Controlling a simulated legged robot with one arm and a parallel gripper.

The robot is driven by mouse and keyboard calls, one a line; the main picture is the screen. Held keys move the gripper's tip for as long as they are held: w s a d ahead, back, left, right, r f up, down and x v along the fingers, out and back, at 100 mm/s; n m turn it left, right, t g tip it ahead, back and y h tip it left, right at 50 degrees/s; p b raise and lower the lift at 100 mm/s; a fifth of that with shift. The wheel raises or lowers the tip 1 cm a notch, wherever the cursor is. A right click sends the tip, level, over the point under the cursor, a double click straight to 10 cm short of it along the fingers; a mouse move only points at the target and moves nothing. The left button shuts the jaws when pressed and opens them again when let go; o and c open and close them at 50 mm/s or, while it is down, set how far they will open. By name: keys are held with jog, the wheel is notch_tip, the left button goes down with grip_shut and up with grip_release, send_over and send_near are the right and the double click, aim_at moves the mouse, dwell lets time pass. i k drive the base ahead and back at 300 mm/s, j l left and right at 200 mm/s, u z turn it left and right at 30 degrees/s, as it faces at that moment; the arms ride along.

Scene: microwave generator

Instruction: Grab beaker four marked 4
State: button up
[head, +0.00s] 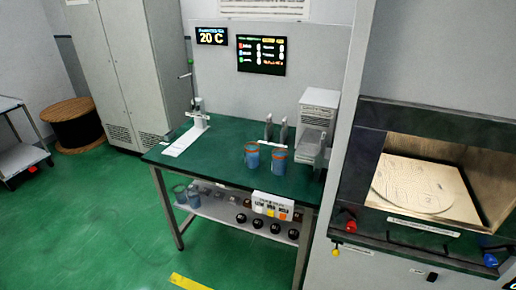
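Two beakers with blue contents and orange-red bands stand upright on the green tabletop, a left one (251,156) and a right one (277,162). They are close together near the middle of the workbench (222,148). No number can be read on either, so I cannot tell which is marked 4. More clear and bluish vessels (193,197) stand at the left of the lower shelf; their marks are also too small to read. My gripper is not in view.
A white stand (197,120) is at the bench's left and a grey device (313,140) at its right. Two slim grey items stand behind the beakers.

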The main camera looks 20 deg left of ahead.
aim_at(280, 162)
jog(key=j+z, duration=0.15)
jog(key=j, duration=0.55)
jog(key=j+z, duration=0.2)
jog(key=j, duration=0.45)
jog(key=j+z, duration=0.15)
jog(key=j, duration=0.55)
jog(key=k+j+z, duration=0.2)
jog(key=j, duration=0.45)
jog(key=j+z, duration=0.15)
jog(key=j, duration=0.55)
jog(key=k+j+z, duration=0.2)
jog(key=j, duration=0.4)
jog(key=k+j+z, duration=0.15)
jog(key=j, duration=0.45)
jog(key=k+j+z, duration=0.2)
jog(key=k+j, duration=0.15)
jog(key=j, duration=0.2)
jog(key=k+j, duration=0.1)
jog(key=j, duration=0.25)
jog(key=k+j, duration=0.1)
jog(key=j, duration=0.2)
